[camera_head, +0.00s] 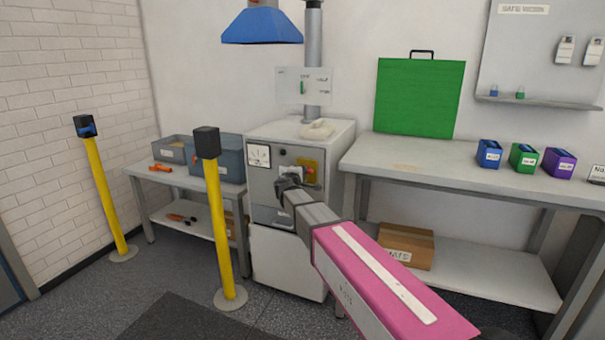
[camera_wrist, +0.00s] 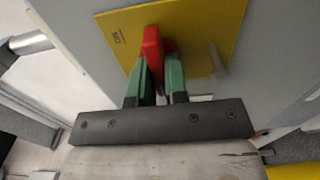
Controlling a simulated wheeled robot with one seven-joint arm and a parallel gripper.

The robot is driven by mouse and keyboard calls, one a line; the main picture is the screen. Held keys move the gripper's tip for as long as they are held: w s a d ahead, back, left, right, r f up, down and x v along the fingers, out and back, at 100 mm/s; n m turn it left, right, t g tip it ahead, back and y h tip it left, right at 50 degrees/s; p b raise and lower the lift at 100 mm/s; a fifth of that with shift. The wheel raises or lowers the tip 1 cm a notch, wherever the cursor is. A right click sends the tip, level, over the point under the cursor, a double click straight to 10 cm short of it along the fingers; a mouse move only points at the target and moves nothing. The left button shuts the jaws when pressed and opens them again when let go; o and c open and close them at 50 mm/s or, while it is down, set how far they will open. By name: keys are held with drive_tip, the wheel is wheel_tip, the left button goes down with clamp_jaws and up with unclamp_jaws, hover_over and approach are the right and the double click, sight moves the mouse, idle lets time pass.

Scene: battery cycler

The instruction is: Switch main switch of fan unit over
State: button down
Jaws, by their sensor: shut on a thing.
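The fan unit (camera_head: 285,265) is a light grey cabinet with a duct rising behind it. In the wrist view the red switch handle (camera_wrist: 152,45) stands out from the yellow plate (camera_wrist: 190,30). My gripper (camera_wrist: 158,75) has its two green fingers on either side of the handle and is shut on it. In the head view my gripper (camera_head: 288,184) is at the panel, just left of and below the yellow plate. The fingertips' contact is partly hidden there.
A dial gauge (camera_head: 259,156) sits left on the panel. A grey peg (camera_wrist: 216,60) sticks out right of the handle. A yellow post (camera_head: 219,220) stands in front of the left table, and a workbench (camera_head: 430,158) adjoins on the right.

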drive_tip(key=c, duration=1.1)
unclamp_jaws()
drive_tip(key=shift+c, duration=0.2)
drive_tip(key=v, duration=1.1)
drive_tip(key=shift+w, duration=0.1)
drive_tip(key=s+d+f+m+g+h, duration=0.1)
drive_tip(key=s+d+f+m+g, duration=0.35)
drive_tip(key=d+f, duration=0.5)
drive_tip(key=s+d+f+m+g, duration=0.45)
drive_tip(key=d+f+g, duration=0.2)
drive_tip(key=d, duration=0.55)
drive_tip(key=s+d+f+m+g+y, duration=0.2)
drive_tip(key=s+d+f+g+y, duration=0.1)
drive_tip(key=s+f, duration=0.2)
drive_tip(key=s+d+f+m+g+y, duration=0.3)
drive_tip(key=s+f+y, duration=0.1)
drive_tip(key=s, duration=0.6)
drive_tip(key=shift+s+f, duration=0.25)
drive_tip(key=shift+f, duration=0.3)
